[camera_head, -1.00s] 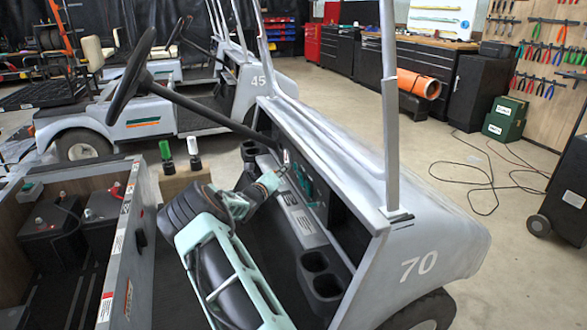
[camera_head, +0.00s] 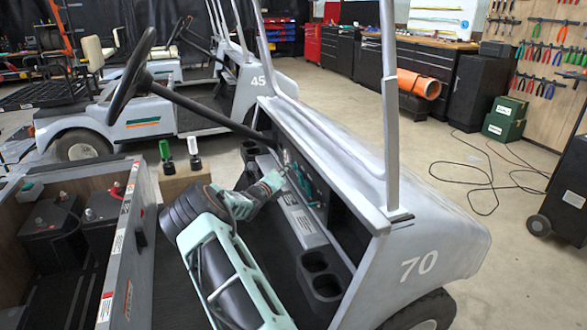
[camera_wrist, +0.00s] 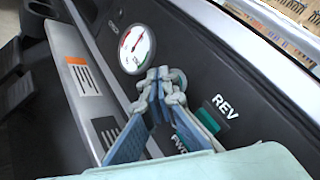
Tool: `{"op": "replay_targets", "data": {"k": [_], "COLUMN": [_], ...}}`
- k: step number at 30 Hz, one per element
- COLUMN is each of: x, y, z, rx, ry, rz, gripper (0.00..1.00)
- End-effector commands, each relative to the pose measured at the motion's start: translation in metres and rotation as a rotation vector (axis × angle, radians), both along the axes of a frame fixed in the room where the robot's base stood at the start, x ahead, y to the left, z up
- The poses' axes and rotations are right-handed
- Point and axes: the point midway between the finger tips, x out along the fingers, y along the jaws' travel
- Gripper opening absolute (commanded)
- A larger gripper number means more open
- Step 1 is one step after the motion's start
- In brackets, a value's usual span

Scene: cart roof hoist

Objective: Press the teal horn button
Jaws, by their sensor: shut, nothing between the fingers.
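My gripper (camera_head: 282,172) is at the dashboard (camera_head: 335,205) of the grey cart numbered 70. In the wrist view my gripper (camera_wrist: 162,78) is shut and empty, its tips close together just below a round white gauge (camera_wrist: 136,48). I cannot tell whether the tips touch the panel. A teal-green piece (camera_wrist: 221,112) shows beside the REV label, to the right of the fingers. A FWD label (camera_wrist: 181,143) is partly covered by a finger. Small teal parts (camera_head: 306,182) show on the dashboard in the head view.
A steering wheel (camera_head: 133,82) and its slanting column are left of the dashboard. A roof post (camera_head: 391,130) rises at its right. Cup holders (camera_head: 320,275) sit in the lower tray. Open floor lies right of the cart, with a black cable (camera_head: 480,190).

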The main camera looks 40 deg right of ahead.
Motion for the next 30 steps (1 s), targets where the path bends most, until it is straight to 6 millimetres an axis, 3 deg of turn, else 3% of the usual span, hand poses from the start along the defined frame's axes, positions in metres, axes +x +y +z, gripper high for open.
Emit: {"op": "replay_targets", "data": {"k": [17,30], "x": [-0.002,0.002], "y": [-0.005,0.012], "z": [0.000,0.000], "rx": [0.000,0.001], "ry": [0.000,0.000], "rz": [-0.001,-0.001], "gripper": [0.00,0.00]}}
